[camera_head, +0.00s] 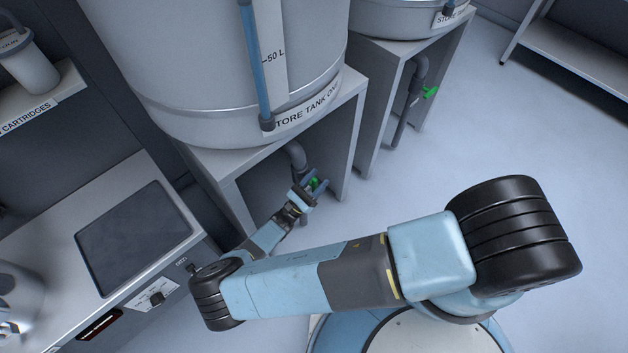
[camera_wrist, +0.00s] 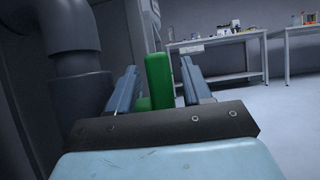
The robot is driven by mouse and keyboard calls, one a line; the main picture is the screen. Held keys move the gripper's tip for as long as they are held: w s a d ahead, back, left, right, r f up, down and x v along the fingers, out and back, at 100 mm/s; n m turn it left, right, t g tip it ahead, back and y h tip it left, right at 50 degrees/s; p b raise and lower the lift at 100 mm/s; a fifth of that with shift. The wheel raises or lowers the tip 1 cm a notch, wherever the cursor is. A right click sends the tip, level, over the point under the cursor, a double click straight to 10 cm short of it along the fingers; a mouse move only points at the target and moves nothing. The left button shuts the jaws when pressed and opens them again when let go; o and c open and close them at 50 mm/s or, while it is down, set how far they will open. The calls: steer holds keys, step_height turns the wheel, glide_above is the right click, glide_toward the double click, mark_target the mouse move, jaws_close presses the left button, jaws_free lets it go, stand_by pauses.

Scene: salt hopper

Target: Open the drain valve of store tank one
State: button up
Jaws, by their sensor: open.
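Store tank one (camera_head: 225,70) is the large grey tank on a stand, with its name on a label at the base. A dark drain pipe (camera_head: 297,155) comes down under it, and shows large at the left of the wrist view (camera_wrist: 75,60). The green valve handle (camera_head: 315,184) is mostly hidden by my gripper in the head view. In the wrist view the green handle (camera_wrist: 160,80) stands upright between the two fingers. My gripper (camera_head: 309,185) is open around the handle, with a gap visible on the right side (camera_wrist: 165,88). I cannot tell whether either finger touches it.
The stand's side panel (camera_head: 347,130) is close to the right of my gripper. A second tank (camera_head: 395,18) with its own green valve handle (camera_head: 430,92) stands further right. A bench with a dark plate (camera_head: 133,238) lies at left. The floor (camera_head: 480,130) at right is clear.

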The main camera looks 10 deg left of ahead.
steer(key=v, duration=1.4)
